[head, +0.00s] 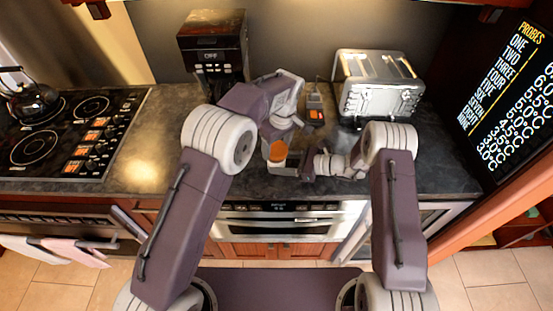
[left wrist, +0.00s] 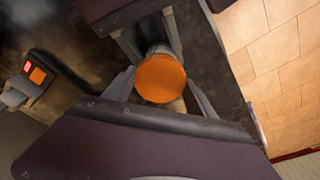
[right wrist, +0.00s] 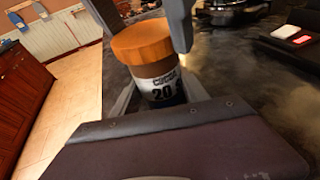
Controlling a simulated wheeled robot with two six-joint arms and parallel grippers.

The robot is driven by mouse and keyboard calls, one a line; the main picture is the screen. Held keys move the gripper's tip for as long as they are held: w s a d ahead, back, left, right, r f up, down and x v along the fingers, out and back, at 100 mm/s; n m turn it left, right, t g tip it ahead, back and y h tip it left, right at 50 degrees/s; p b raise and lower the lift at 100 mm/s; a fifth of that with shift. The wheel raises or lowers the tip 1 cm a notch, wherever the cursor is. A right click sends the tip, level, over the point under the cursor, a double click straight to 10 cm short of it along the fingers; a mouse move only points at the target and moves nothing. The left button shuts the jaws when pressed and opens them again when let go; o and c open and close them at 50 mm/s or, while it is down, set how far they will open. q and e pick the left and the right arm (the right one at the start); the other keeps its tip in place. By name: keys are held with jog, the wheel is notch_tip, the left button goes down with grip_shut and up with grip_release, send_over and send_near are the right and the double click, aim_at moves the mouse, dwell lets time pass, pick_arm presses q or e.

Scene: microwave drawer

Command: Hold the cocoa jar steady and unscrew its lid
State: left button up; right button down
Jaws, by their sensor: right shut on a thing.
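The cocoa jar (right wrist: 163,87) stands upright on the counter, with a dark-and-white "COCOA 20" label and a wide orange lid (right wrist: 143,42). The lid also shows in the head view (head: 278,151) and from above in the left wrist view (left wrist: 161,78). My right gripper (right wrist: 158,92) is shut on the jar body from the side, below the lid. My left gripper (left wrist: 161,76) is above the jar, its fingers apart on either side of the lid; contact with the lid is not clear.
A black coffee maker (head: 213,45) stands behind my left arm, and a silver toaster (head: 376,85) at the back right. A small grey device with an orange screen (head: 315,114) lies behind the jar. The stove (head: 70,130) is at left. The counter's front edge is close to the jar.

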pick_arm(q)
jog(key=o, duration=0.3)
jog(key=shift+r, duration=0.1)
jog(key=shift+r, duration=2.45)
